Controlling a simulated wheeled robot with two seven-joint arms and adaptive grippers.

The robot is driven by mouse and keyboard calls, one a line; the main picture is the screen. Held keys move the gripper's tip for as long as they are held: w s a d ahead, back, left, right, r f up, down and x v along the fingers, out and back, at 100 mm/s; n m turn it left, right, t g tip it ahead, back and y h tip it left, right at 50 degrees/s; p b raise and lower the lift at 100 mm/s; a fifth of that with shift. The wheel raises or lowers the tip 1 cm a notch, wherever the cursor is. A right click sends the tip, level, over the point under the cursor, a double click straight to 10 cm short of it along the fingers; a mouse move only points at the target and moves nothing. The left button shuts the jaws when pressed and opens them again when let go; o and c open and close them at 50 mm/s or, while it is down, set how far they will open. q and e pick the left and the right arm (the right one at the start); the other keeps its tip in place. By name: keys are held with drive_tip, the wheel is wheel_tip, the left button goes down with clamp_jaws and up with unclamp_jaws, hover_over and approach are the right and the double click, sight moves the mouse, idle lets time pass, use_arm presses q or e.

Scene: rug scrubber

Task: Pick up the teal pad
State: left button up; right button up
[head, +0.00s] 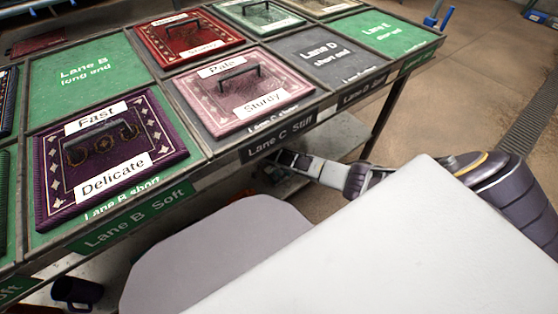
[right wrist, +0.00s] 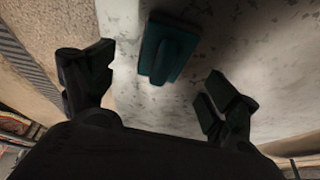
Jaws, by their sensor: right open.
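The teal pad (right wrist: 168,50) lies on a pale, scuffed surface in the right wrist view, with a raised block on it. My right gripper (right wrist: 150,85) is open, its dark fingers to either side of the pad's near end and apart from it. Nothing is between the fingertips. In the head view my right arm reaches in under the table's front edge, and the gripper end (head: 290,160) is partly hidden there. I cannot make out the pad in the head view. My left gripper is not in view.
The table holds a purple rug (head: 105,193), a pink rug (head: 240,91) and a red rug (head: 186,42), each with a handle. Lane B long end (head: 85,85) is bare green. A lower shelf (head: 335,146) is under the table. A dark mug (head: 76,291) stands low at left.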

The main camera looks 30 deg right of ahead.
drive_tip(key=shift+w+d+f+b, duration=0.1)
drive_tip(key=shift+d+f+b, duration=0.2)
drive_tip(key=shift+f+b, duration=0.25)
drive_tip(key=shift+b+x, duration=0.5)
drive_tip(key=shift+x, duration=0.25)
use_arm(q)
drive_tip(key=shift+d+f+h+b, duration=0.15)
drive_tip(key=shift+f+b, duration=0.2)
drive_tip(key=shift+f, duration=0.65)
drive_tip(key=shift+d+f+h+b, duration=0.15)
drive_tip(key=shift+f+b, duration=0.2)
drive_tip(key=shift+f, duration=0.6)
use_arm(e)
drive_tip(key=shift+x, duration=1.1)
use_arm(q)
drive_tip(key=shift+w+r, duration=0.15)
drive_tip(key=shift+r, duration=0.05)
use_arm(e)
drive_tip(key=shift+w, duration=0.1)
drive_tip(key=shift+c, duration=0.8)
drive_tip(key=c, duration=0.7)
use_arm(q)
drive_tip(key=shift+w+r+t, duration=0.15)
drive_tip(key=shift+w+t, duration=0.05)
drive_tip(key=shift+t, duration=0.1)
use_arm(e)
drive_tip(key=shift+c, duration=1.3)
